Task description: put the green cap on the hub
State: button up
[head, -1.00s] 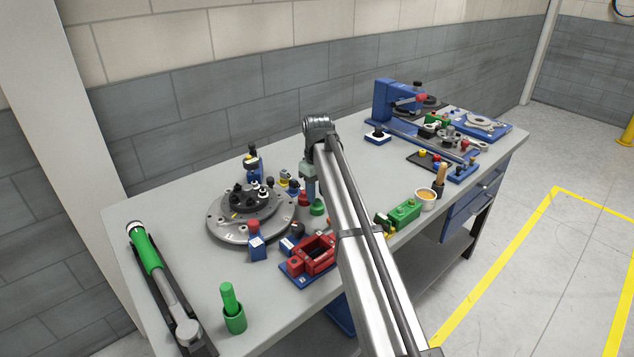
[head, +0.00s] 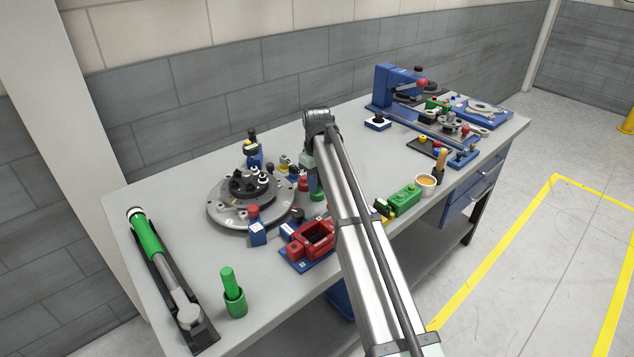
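A small green piece (head: 317,194), which looks like the green cap, is on the table just under my gripper (head: 311,184). My gripper points down beside the arm's end. Its fingertips are small and partly hidden by my arm, so I cannot tell whether they are open or touch the green piece. To the left is a round grey fixture plate (head: 226,221) with a dark raised centre (head: 240,187), which may be the hub. Small black and white parts stand on that centre.
Around the plate are a blue block with a red top (head: 257,232), a red fixture (head: 296,251) and a green cup (head: 236,306) holding a green rod. A green-handled tool (head: 146,238) lies at left. A green block (head: 405,198) and a bowl (head: 426,186) are right of my arm.

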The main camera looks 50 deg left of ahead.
grip_shut()
jog(key=shift+r, duration=0.35)
jog(key=shift+r, duration=0.65)
jog(key=shift+r, duration=0.1)
jog(key=shift+r, duration=1.4)
jog(key=s+a+r, duration=0.5)
jog(key=s+r, duration=0.2)
jog(key=s, duration=0.1)
jog(key=s+a+r, duration=0.5)
jog(key=s+r, duration=0.1)
jog(key=s, duration=0.3)
jog(key=shift+w+f, duration=0.1)
jog(key=shift+f, duration=2.45)
